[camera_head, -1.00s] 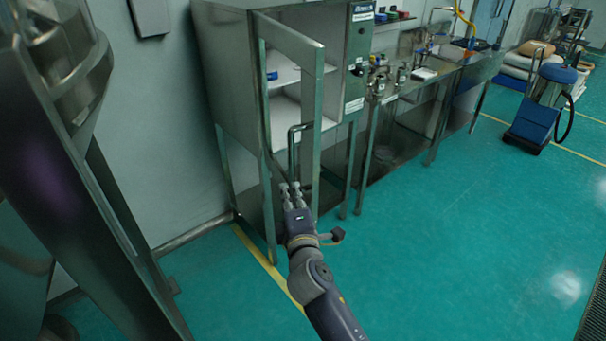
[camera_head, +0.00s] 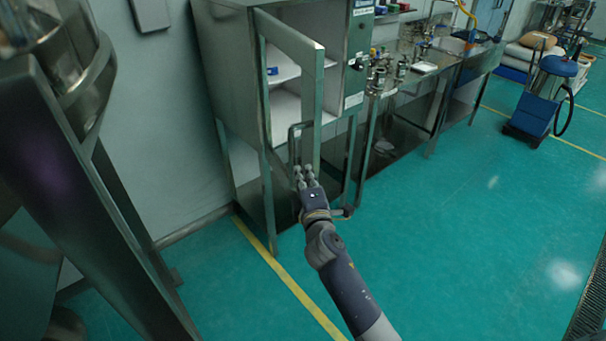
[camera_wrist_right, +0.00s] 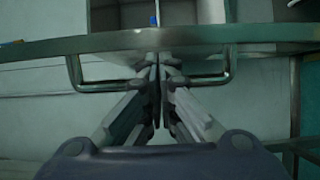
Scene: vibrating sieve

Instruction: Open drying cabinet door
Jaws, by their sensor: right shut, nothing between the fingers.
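The drying cabinet (camera_head: 226,75) is a steel box on legs in the head view. Its framed door (camera_head: 290,38) stands ajar, swung out from the front, and white shelves show behind it. The door has a bent bar handle (camera_head: 292,140), low on the frame; it also shows across the right wrist view (camera_wrist_right: 100,88). My right gripper (camera_head: 304,175) is by the lower part of the handle. In the right wrist view its fingers (camera_wrist_right: 157,85) are together in front of the handle's middle, with nothing between them. Contact with the handle cannot be told. My left gripper is out of view.
A steel bench (camera_head: 408,92) with metal fittings stands right of the cabinet. A blue wheeled machine (camera_head: 540,100) is farther right. A large metal structure (camera_head: 75,170) fills the left side. The green floor (camera_head: 450,240) in front and to the right is clear.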

